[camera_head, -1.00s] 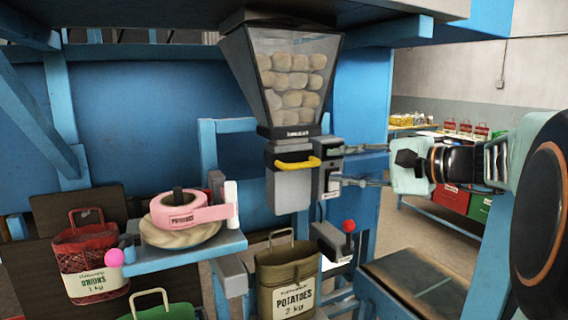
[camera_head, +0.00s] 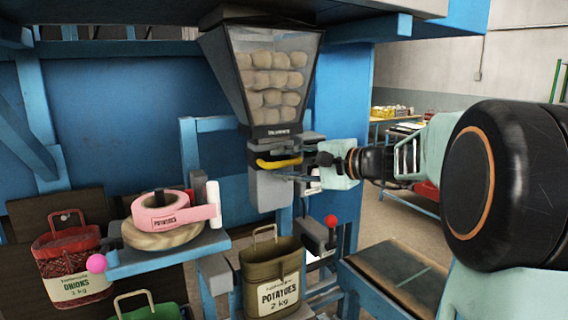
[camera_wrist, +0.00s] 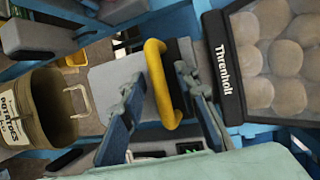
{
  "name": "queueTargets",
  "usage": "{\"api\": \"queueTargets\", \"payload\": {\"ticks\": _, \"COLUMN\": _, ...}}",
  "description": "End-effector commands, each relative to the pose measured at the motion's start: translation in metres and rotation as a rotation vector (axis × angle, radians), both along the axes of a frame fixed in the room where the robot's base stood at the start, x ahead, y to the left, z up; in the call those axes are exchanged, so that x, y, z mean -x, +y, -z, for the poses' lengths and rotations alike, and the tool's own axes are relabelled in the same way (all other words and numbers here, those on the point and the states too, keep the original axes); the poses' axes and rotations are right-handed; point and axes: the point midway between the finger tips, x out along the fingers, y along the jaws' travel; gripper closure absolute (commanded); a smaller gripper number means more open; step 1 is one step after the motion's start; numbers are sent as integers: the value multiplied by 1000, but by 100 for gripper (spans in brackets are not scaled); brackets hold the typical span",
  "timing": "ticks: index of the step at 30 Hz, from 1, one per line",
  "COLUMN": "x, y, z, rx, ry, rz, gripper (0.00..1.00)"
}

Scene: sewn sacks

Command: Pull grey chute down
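The grey chute (camera_head: 268,188) hangs under the clear hopper of potatoes and has a yellow handle (camera_head: 279,163) across its front. In the wrist view the grey chute (camera_wrist: 112,80) and the yellow handle (camera_wrist: 160,85) lie in front of my gripper (camera_wrist: 166,88). My gripper is open, with one finger on each side of the handle; I cannot tell whether either finger touches it. In the head view my gripper (camera_head: 290,162) is at the handle from the right, and its fingertips partly cover the chute's top.
The hopper (camera_head: 275,75) is full of potatoes. An open olive potato sack (camera_head: 271,270) stands below the chute. A red-knobbed lever (camera_head: 331,222) is right of it. A pink label roll (camera_head: 165,212), a red onion sack (camera_head: 72,265) and a green sack (camera_head: 150,311) are at left.

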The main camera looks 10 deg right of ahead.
Motion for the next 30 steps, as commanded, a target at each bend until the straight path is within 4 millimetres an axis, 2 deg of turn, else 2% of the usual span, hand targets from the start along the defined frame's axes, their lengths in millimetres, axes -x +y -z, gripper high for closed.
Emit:
{"api": "queueTargets", "payload": {"ticks": 2, "x": 0, "y": 0, "z": 0, "rx": 0, "ry": 0, "rz": 0, "gripper": 72}}
{"api": "queueTargets", "payload": {"ticks": 9, "x": 0, "y": -1, "z": 0, "rx": 0, "ry": 0, "rz": 1, "gripper": 99}}
{"api": "queueTargets", "payload": {"ticks": 10, "x": 0, "y": -1, "z": 0, "rx": 0, "ry": 0, "rz": 1, "gripper": 100}}
{"api": "queueTargets", "payload": {"ticks": 23, "x": 0, "y": -1, "z": 0, "rx": 0, "ry": -1, "rz": 1, "gripper": 100}}
{"api": "queueTargets", "payload": {"ticks": 30, "x": 0, "y": -1, "z": 12, "rx": 1, "ry": -1, "rz": 1, "gripper": 100}}
